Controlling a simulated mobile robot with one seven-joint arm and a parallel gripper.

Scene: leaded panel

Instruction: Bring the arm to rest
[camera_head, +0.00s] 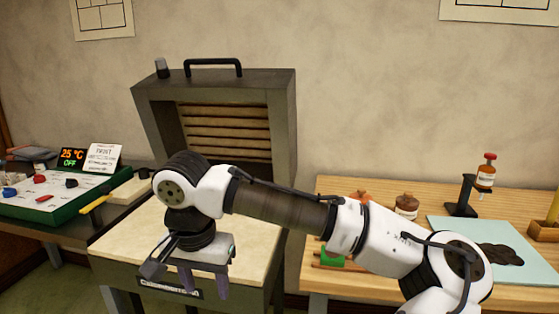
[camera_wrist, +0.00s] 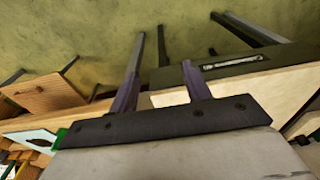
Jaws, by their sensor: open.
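My arm stretches from the lower right across the middle of the head view. My gripper (camera_head: 205,285) hangs at its left end, in front of the pale top of the kiln-like station (camera_head: 130,240). Its two purple fingers point down and stand apart with nothing between them. In the wrist view my gripper (camera_wrist: 160,85) also shows two separate fingers, with the floor and the station's front edge beyond. How high the fingertips are above the station top is hard to tell.
The station's dark hood (camera_head: 280,110) stands open behind my arm. On the left is a green-edged tray (camera_head: 70,212) with small coloured pieces, beside a display reading 25 °C OFF (camera_head: 71,157). On the right wooden table are a brown jar (camera_head: 406,206), a pale blue mat (camera_head: 450,228) and a bottle on a stand (camera_head: 486,172).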

